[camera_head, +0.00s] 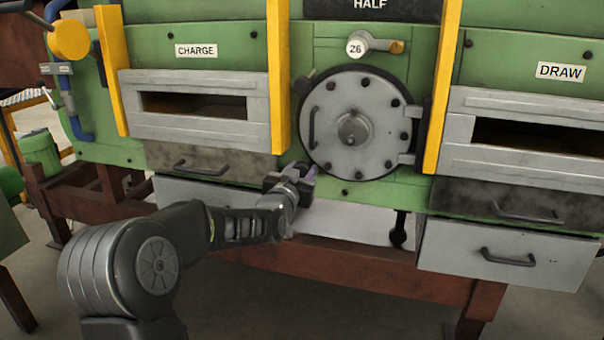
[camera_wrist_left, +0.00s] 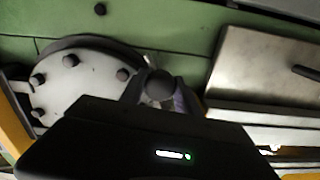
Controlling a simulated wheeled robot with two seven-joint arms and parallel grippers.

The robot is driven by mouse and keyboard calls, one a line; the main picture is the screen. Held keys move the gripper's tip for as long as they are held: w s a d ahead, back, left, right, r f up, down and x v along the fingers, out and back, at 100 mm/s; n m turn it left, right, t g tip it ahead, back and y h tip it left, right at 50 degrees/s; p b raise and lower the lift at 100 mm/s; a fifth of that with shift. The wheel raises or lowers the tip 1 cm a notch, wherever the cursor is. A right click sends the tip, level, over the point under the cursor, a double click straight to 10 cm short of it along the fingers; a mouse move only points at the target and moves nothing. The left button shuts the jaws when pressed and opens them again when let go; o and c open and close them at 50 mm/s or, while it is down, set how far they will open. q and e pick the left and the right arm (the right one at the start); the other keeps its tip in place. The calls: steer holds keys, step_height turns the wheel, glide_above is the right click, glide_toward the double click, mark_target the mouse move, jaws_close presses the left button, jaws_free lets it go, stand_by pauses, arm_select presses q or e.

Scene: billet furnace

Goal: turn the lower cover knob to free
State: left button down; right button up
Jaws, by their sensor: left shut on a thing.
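The round grey cover (camera_head: 352,150) with a ring of bolts sits shut against the green furnace front. It also shows in the wrist view (camera_wrist_left: 85,90). My left gripper (camera_head: 303,177) is at the cover's lower left edge, with its fingers shut on the lower cover knob. In the wrist view the dark round end of the lower cover knob (camera_wrist_left: 160,84) shows between the fingers (camera_wrist_left: 160,95). In the head view the gripper hides that knob, and its turn angle cannot be told. The upper cover knob (camera_head: 303,82) is at the upper left edge. My right gripper is out of view.
The cover has a central hub (camera_head: 353,129), a side handle (camera_head: 312,128) and a hinge (camera_head: 408,145). Yellow posts (camera_head: 278,75) flank it. The charge opening (camera_head: 195,105) is left, the draw opening (camera_head: 535,138) right. A grey drawer (camera_head: 505,258) protrudes at the lower right.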

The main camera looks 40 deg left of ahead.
arm_select(q)
steer(key=c, duration=0.9)
jaws_free()
steer(key=v, duration=0.7)
steer(key=shift+s+d, duration=0.1)
steer(key=shift+s, duration=0.3)
steer(key=shift+f, duration=0.1)
